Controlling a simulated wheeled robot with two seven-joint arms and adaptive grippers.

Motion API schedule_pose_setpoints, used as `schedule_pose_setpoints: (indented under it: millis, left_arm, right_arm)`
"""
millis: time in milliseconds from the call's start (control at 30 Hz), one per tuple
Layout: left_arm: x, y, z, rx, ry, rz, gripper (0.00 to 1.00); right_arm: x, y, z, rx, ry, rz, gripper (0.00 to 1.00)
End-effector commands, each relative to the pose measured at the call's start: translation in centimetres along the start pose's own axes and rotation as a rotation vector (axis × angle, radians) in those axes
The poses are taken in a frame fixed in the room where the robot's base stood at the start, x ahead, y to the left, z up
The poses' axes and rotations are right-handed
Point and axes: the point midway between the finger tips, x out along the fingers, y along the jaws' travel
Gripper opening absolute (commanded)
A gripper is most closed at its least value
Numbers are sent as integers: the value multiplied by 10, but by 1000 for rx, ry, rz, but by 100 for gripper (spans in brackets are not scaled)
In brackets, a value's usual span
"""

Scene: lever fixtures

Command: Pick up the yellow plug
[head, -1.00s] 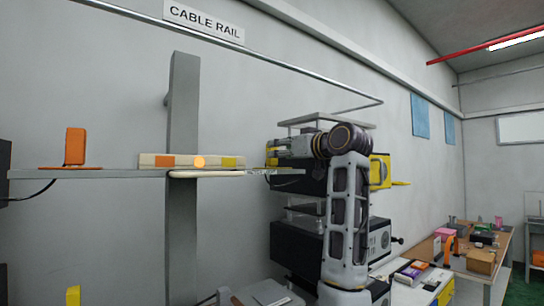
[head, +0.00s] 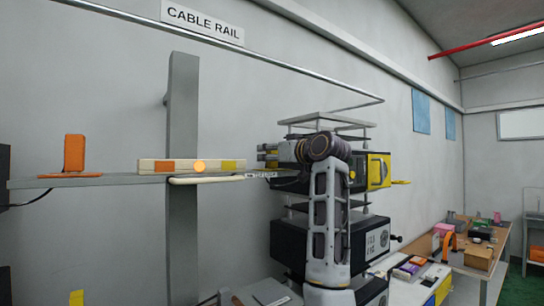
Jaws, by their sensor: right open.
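My right gripper (head: 263,153) is open and points left, in front of a rack of dark boxes and just right of a cream strip. I cannot see anything held in it. I cannot tell for sure which thing is the yellow plug. A small yellow block (head: 77,298) shows at the bottom left edge, cut off by the frame, well away from my gripper. The cream strip (head: 205,167) on the shelf carries an orange patch, a round orange light and a yellow patch (head: 231,166). My left gripper does not show.
The grey shelf (head: 110,180) crosses a grey post (head: 183,90). An orange upright piece (head: 75,153) stands on it. A small pale connector (head: 261,175) lies close below my gripper. The rack (head: 318,120) holds a black box with a yellow face (head: 379,171). Cluttered tables stand at right.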

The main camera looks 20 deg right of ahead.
Motion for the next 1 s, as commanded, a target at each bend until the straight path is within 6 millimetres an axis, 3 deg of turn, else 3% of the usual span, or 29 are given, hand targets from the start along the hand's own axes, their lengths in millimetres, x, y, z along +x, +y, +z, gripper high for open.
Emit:
schedule_pose_setpoints:
  millis: [400, 800, 1000]
  left_arm:
    - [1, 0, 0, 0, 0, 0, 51]
    - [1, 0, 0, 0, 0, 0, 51]
    - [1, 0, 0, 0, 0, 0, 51]
  right_arm:
    - [0, 0, 1, 0, 0, 0, 52]
    - [0, 0, 1, 0, 0, 0, 2]
    - [0, 0, 0, 0, 1, 0, 2]
